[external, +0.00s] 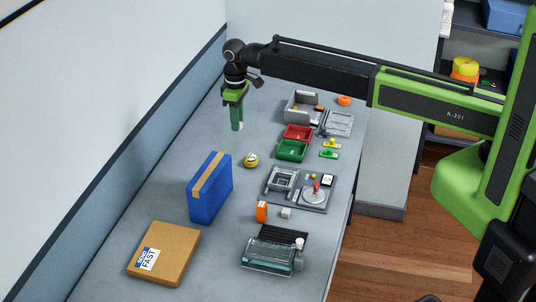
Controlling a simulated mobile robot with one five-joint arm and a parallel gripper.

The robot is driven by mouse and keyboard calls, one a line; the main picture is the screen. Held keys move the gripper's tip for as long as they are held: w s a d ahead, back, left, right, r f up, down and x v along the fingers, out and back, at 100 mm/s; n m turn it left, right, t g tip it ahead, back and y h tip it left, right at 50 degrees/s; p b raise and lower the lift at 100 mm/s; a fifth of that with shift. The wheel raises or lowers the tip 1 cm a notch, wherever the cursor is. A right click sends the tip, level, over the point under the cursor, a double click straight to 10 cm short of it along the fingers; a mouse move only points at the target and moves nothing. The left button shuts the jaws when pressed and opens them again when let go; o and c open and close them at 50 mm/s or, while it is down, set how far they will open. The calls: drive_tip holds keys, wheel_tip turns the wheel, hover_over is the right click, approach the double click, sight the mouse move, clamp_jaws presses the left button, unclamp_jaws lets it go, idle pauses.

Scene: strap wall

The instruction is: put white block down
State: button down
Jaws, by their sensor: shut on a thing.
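My gripper (237,122) points down over the far left part of the bench, near the wall. Its green fingers are shut on a small white block (241,126), of which only a pale sliver shows at the fingertips. The fingers hide the rest of it. I cannot tell from this view whether the block touches the bench top.
A yellow round thing (251,160) and a tall blue box (210,188) stand nearer the camera. Red (298,132) and green (291,151) trays lie to the right. A pale grey cube (286,212) sits beside an orange box (262,211). Bench around the gripper is clear.

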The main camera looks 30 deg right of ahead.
drive_tip(key=shift+f, duration=0.1)
drive_tip(key=b, duration=0.7)
hover_over(209, 170)
drive_tip(key=f, duration=0.6)
drive_tip(key=shift+d+f, duration=0.3)
drive_tip(key=shift+f, duration=0.1)
drive_tip(key=shift+s+a, duration=0.1)
drive_tip(key=shift+a, duration=0.3)
wheel_tip(209, 170, down, 4)
drive_tip(key=b, duration=0.4)
drive_tip(key=shift+f+b, duration=0.2)
drive_tip(key=shift+b, duration=0.1)
drive_tip(key=shift+d+r, duration=0.1)
drive_tip(key=shift+r, duration=0.15)
drive_tip(key=shift+f, duration=0.15)
drive_tip(key=c, duration=1.6)
unclamp_jaws()
drive_tip(key=shift+f, duration=0.1)
drive_tip(key=o, duration=0.4)
